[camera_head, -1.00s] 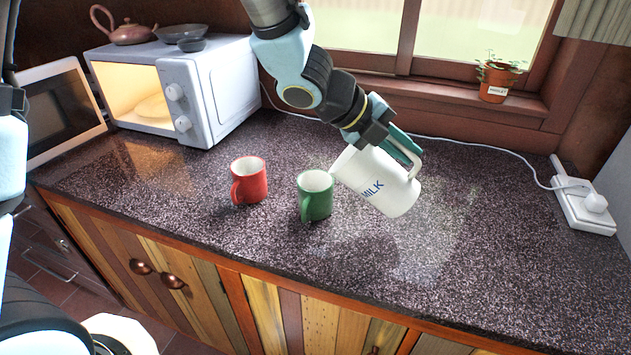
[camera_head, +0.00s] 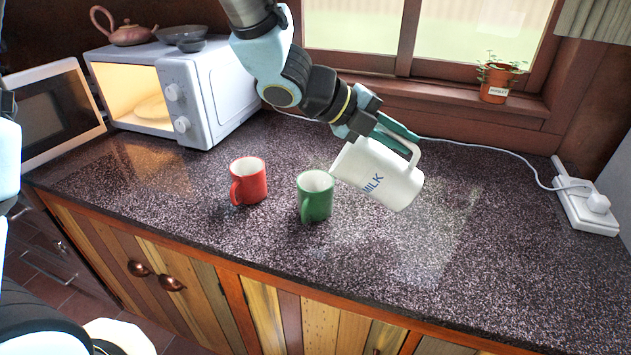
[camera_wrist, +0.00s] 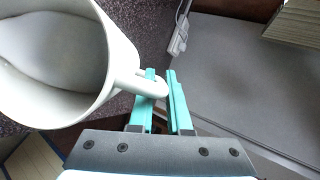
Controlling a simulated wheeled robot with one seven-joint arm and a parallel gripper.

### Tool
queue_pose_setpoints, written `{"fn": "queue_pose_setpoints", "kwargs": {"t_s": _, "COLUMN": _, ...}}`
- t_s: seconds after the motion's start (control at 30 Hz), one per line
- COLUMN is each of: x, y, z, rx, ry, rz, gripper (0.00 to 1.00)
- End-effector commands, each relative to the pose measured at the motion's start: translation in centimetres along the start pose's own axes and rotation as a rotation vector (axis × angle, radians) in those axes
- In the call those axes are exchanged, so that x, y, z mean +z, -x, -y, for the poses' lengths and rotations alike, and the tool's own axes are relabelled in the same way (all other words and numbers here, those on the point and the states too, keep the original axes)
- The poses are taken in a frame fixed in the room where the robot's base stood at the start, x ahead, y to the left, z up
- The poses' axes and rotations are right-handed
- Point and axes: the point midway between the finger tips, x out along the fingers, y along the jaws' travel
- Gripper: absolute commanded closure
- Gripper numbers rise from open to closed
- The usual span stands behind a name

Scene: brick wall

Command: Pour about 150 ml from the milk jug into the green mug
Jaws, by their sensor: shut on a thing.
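The white milk jug (camera_head: 385,180), marked MILK, is tilted steeply to the left with its mouth beside the green mug's rim. My gripper (camera_head: 398,130) is shut on the jug's handle. In the wrist view the gripper (camera_wrist: 167,100) has its teal fingers around the handle, and white milk shows inside the jug (camera_wrist: 118,50). The green mug (camera_head: 314,203) stands upright on the counter, just left of and below the jug's lip. A little milk-white or pale inside shows in the mug; I cannot tell its level. No stream of milk is clear.
A red mug (camera_head: 249,185) stands left of the green one. An open microwave (camera_head: 222,92) with a teapot (camera_head: 124,32) and bowls is at the back left. A white cable runs to a power strip (camera_head: 586,207). The speckled counter (camera_head: 480,270) is clear at front right.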

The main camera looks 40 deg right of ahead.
Motion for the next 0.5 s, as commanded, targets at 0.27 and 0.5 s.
{"fn": "queue_pose_setpoints", "kwargs": {"t_s": 0.27, "x": 0.21, "y": 0.57, "z": 0.26, "rx": -0.037, "ry": 0.015, "rz": -0.009, "gripper": 1.00}}
{"fn": "queue_pose_setpoints", "kwargs": {"t_s": 0.5, "x": 0.24, "y": 0.69, "z": 0.33, "rx": -0.044, "ry": 0.018, "rz": -0.011, "gripper": 1.00}}
